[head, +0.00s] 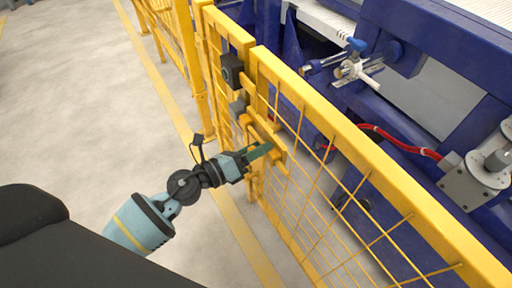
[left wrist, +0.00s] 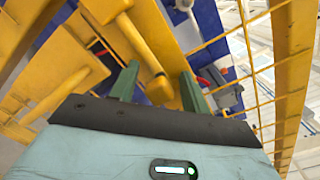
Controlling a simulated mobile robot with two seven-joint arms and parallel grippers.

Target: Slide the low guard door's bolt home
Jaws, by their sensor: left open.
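The low guard door (head: 345,135) is a yellow frame with wire mesh, standing upright in the head view. Its yellow bolt (head: 264,128) lies along the door's edge near the post. My left gripper (head: 262,149) is at the bolt's near end, with its green fingers over it. In the left wrist view, the fingers of my left gripper (left wrist: 158,72) are apart. A yellow rod with a rounded end (left wrist: 143,47), which looks like the bolt's handle, reaches between them. I cannot tell whether a finger touches it. My right gripper is not in view.
A dark box (head: 231,70) and a grey block (head: 238,107) sit on the fence beside the bolt. Blue machinery (head: 410,50) with a red hose (head: 400,140) stands behind the door. The grey floor (head: 75,110) to the left is clear.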

